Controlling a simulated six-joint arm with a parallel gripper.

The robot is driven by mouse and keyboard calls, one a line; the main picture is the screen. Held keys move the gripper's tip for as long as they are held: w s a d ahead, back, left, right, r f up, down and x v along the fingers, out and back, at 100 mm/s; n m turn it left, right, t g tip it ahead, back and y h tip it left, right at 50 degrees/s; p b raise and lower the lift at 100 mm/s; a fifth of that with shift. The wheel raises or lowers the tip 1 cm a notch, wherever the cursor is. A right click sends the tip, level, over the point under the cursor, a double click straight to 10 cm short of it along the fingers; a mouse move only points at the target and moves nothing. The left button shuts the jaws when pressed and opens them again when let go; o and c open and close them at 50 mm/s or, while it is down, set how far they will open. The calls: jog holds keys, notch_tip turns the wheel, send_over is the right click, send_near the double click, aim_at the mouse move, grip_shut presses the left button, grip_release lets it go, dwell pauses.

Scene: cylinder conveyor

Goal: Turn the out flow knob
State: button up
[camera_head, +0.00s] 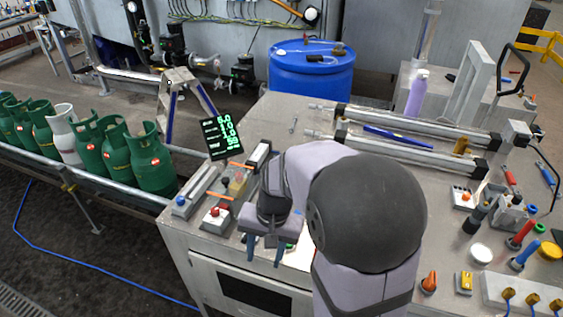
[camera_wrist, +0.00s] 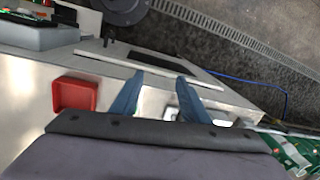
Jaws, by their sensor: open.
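I cannot tell which control is the out flow knob, as no label is readable. An orange knob (camera_head: 430,282) stands on the table to the right of my arm, with a small yellow switch box (camera_head: 464,282) beside it. A red-topped control box (camera_head: 216,217) and a blue-topped control (camera_head: 180,200) sit left of my gripper. My gripper (camera_head: 264,252) points down near the table's front edge, its blue fingers apart and empty. In the wrist view my gripper (camera_wrist: 160,78) shows the table edge between its fingers, and a red part (camera_wrist: 74,95) lies to the left.
Green gas cylinders (camera_head: 151,163) and a white one (camera_head: 64,133) stand on a conveyor at left. A display (camera_head: 221,137) stands behind the controls. A blue barrel (camera_head: 310,75) stands behind the table. Long pneumatic cylinders (camera_head: 410,155) and tools crowd the right side.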

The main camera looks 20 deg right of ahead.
jog(key=w+d+m+t+y, duration=0.1)
jog(key=w+d+m+t, duration=0.1)
jog(key=w+d+m, duration=0.5)
jog(key=w+d+r+m+t+y, duration=0.1)
jog(key=w+d+m+t, duration=0.1)
jog(key=w+d+m, duration=0.6)
jog(key=w+d+r+m+t+y, duration=0.1)
jog(key=w+d+m+t, duration=0.2)
jog(key=w+d+m, duration=0.4)
jog(key=shift+w+d+r+b, duration=0.1)
jog(key=shift+w+d, duration=0.15)
jog(key=shift+w, duration=0.3)
jog(key=shift+w+d+r+b, duration=0.15)
jog(key=shift+w+d, duration=0.1)
jog(key=shift+w, duration=0.35)
jog(key=shift+w+d+f+b, duration=0.1)
jog(key=shift+w+d, duration=0.15)
jog(key=shift+w, duration=0.3)
jog(key=shift+p+x, duration=1.55)
jog(key=shift+x, duration=2.1)
jog(key=shift+a+r, duration=0.15)
jog(key=shift+a, duration=0.05)
jog(key=shift+y, duration=0.3)
grip_shut()
